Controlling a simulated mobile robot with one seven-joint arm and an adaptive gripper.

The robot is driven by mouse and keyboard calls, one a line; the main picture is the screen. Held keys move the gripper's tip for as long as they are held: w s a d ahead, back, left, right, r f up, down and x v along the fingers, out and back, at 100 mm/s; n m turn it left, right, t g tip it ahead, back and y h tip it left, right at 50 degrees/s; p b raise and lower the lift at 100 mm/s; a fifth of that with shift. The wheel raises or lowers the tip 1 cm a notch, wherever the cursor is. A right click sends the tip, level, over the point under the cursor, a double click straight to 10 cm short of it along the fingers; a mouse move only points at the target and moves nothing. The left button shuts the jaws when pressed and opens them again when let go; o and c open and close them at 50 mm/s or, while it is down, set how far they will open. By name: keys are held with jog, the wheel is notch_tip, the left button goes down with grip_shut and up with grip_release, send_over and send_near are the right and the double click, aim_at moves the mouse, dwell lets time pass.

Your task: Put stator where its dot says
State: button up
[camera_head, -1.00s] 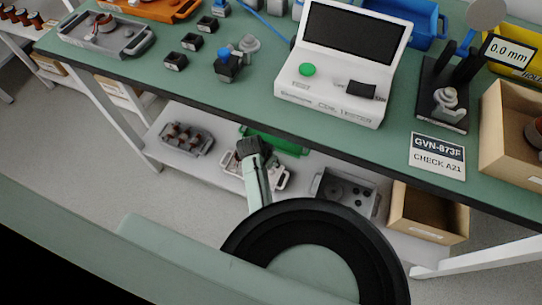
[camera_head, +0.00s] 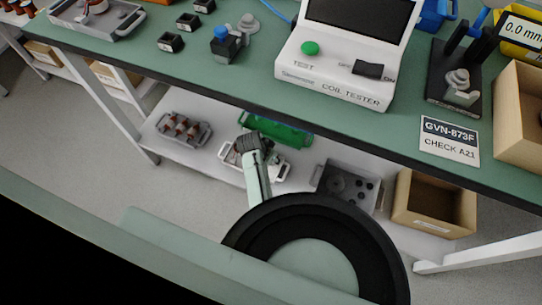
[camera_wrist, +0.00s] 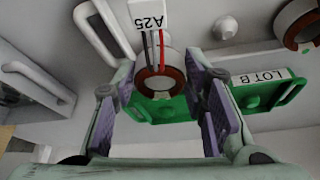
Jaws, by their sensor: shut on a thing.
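A stator (camera_wrist: 160,84) with a copper-coloured ring, red and dark wires and a white "A25" tag (camera_wrist: 149,14) sits between the purple finger pads of my gripper (camera_wrist: 172,108) in the wrist view. My gripper is shut on it. I see no coloured dot on the visible side. In the head view my gripper (camera_head: 254,143) is a dark shape low beside the bench, over a white tray (camera_head: 280,172) on the lower shelf. The stator cannot be made out there. A green tray labelled "LOT B" (camera_wrist: 264,94) lies behind the stator; a green tray also shows in the head view (camera_head: 285,132).
The lower shelf also holds a grey tray of stators (camera_head: 183,130), a grey tray with round recesses (camera_head: 345,186) and a cardboard box (camera_head: 434,204). Above, the green bench (camera_head: 220,80) carries a coil tester (camera_head: 337,82), a gauge stand (camera_head: 453,84) and a "CHECK A21" sign (camera_head: 449,141).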

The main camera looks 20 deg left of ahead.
jog(key=shift+f, duration=0.1)
dwell(0.6)
jog(key=shift+f+b, duration=0.5)
jog(key=shift+f, duration=0.5)
jog(key=shift+f, duration=0.2)
jog(key=o, duration=1.1)
jog(key=shift+s, duration=0.1)
jog(key=shift+r+p, duration=2.4)
jog(key=shift+r, duration=0.1)
